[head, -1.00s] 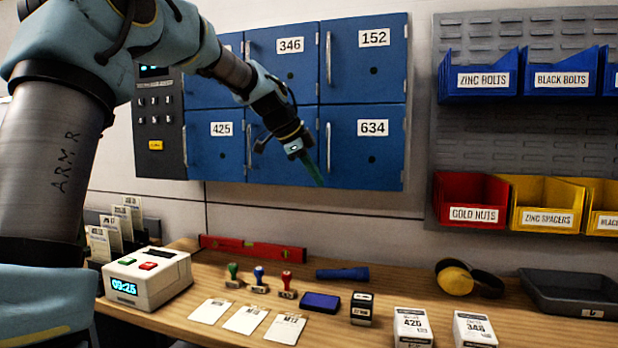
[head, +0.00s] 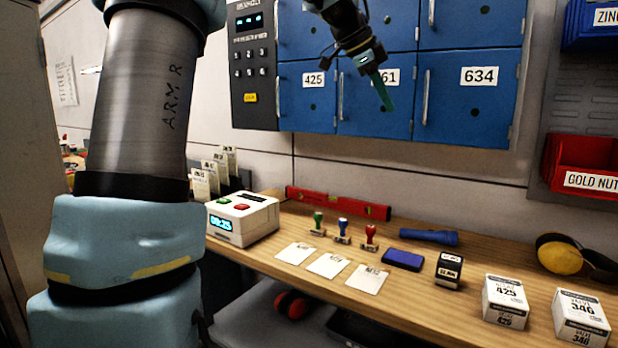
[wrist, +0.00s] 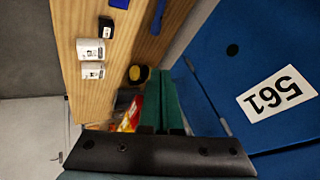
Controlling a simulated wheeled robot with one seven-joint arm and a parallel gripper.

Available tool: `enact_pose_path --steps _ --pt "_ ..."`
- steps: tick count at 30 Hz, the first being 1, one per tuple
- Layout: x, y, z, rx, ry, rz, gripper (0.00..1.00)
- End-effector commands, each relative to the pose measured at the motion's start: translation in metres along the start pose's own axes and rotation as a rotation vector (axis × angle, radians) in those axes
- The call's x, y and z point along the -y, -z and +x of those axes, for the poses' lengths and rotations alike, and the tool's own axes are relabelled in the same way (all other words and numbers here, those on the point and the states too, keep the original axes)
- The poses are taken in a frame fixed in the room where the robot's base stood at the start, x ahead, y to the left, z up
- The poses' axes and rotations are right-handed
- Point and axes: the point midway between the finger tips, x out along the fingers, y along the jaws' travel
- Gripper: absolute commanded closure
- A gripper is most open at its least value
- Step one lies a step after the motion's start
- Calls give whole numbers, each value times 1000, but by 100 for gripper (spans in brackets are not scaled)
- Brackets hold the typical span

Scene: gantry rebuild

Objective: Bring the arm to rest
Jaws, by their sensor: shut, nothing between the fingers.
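My gripper (head: 384,92) hangs in the air in front of the blue lockers (head: 388,32), its green fingers pointing down and to the right. In the wrist view the green fingers (wrist: 163,100) lie side by side, shut with nothing between them. The locker door labelled 561 (wrist: 250,60) is close beside the fingers in that view. In the head view the gripper partly covers that label. My arm runs up out of the top of the head view, so its middle links are hidden.
The wooden bench (head: 400,290) below holds a time clock (head: 242,220), cards, stamps (head: 342,230), a red level (head: 340,203), a blue torch (head: 429,237) and white boxes (head: 505,302). A keypad panel (head: 252,64) is left of the lockers. A red bin (head: 582,165) hangs at right.

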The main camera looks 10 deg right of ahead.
Motion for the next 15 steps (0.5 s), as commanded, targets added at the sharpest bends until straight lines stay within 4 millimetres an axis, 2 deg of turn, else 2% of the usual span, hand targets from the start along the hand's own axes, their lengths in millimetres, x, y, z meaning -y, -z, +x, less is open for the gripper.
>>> enact_pose_path --steps 5,6,8,12,14,15 --pt "-46 -84 41 159 -9 -368 100" --pt "-62 -108 49 202 -1 -475 100" --pt "-88 -142 59 262 14 -631 100" --pt "-159 -215 72 389 72 -985 100" --pt "-193 -242 74 437 104 -1133 100" --pt "-216 -257 75 465 126 -1231 100"
